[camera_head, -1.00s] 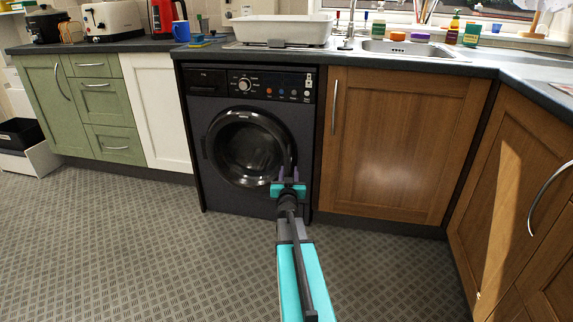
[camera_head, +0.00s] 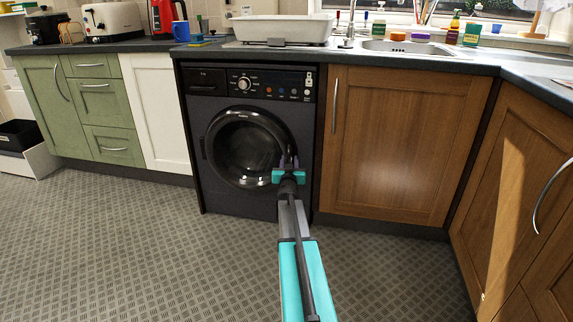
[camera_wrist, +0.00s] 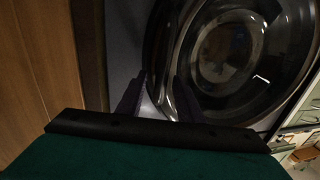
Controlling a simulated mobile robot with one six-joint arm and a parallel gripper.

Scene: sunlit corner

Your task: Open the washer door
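The dark washer (camera_head: 222,205) stands under the counter, and its round door (camera_head: 246,147) looks closed. The door has a black outer ring and a dark glass middle. My gripper (camera_head: 289,158) is at the lower right edge of the door ring. In the wrist view, my gripper (camera_wrist: 160,82) has its two dark fingers apart, with the curved door rim (camera_wrist: 167,62) near and partly between them. I cannot tell whether the fingers touch the rim. The door (camera_wrist: 235,55) fills the upper right of the wrist view. Part of the lower right ring is hidden behind the fingers.
A brown wooden cupboard (camera_head: 392,150) stands right of the washer, and a white cupboard panel (camera_head: 158,110) is to its left. The counter (camera_head: 215,50) runs above, with a white basin (camera_head: 280,29). The patterned floor (camera_head: 130,240) in front is clear.

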